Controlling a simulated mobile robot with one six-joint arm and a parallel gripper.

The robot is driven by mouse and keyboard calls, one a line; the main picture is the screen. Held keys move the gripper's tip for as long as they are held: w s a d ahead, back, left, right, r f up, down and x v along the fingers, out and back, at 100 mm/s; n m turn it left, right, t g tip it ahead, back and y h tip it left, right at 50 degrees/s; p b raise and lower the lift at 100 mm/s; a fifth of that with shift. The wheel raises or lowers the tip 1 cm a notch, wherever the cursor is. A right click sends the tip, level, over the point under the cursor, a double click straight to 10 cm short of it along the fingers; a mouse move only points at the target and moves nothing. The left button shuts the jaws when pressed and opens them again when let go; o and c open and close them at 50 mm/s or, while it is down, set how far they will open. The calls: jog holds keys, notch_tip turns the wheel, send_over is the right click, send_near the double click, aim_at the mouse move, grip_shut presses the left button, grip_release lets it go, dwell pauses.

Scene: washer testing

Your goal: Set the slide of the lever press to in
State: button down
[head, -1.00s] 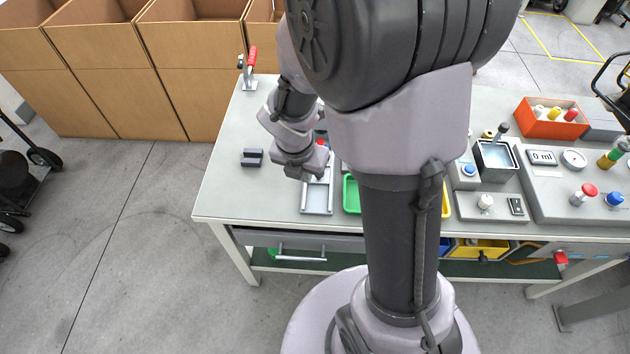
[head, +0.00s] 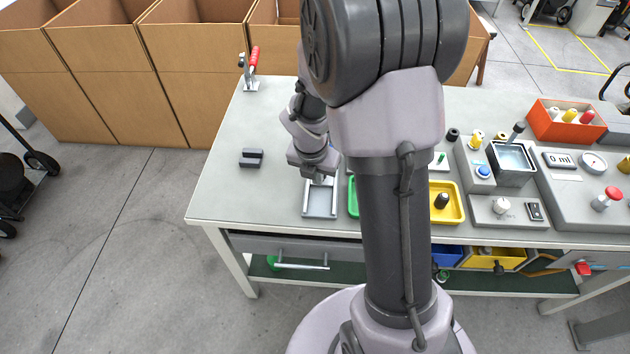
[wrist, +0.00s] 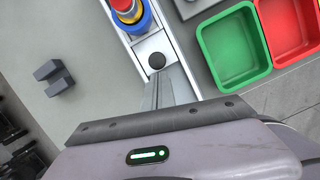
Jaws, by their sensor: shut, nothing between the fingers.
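The lever press's pale, frame-like slide track (head: 306,201) lies on the bench, left of my arm column. In the wrist view the track (wrist: 190,68) runs diagonally, with a white block bearing a round black knob (wrist: 157,60) in it. A blue, yellow and red stacked part (wrist: 130,12) stands at the track's far end, cut off by the frame. My gripper (head: 319,179) is over the far part of the track. In the wrist view my gripper (wrist: 160,78) is shut and empty, its tips close to the knob. Whether they touch is unclear. The press lever is not clearly visible.
A green bin (wrist: 232,50) and a red bin (wrist: 288,28) lie right of the track. A dark notched block (head: 252,158) lies to its left. A red-handled clamp (head: 253,65) stands at the bench's back left corner. The bench left of the track is mostly clear.

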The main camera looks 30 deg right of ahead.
jog(key=shift+w+d+r+p, duration=0.15)
jog(key=shift+w+r+p, duration=0.05)
jog(key=shift+p, duration=0.3)
jog(key=w+d+p, duration=0.2)
jog(key=w+p, duration=0.1)
jog(key=shift+w+d+p, duration=0.1)
jog(key=shift+w+p, duration=0.05)
jog(key=shift+p, duration=0.15)
jog(key=shift+w+f, duration=0.1)
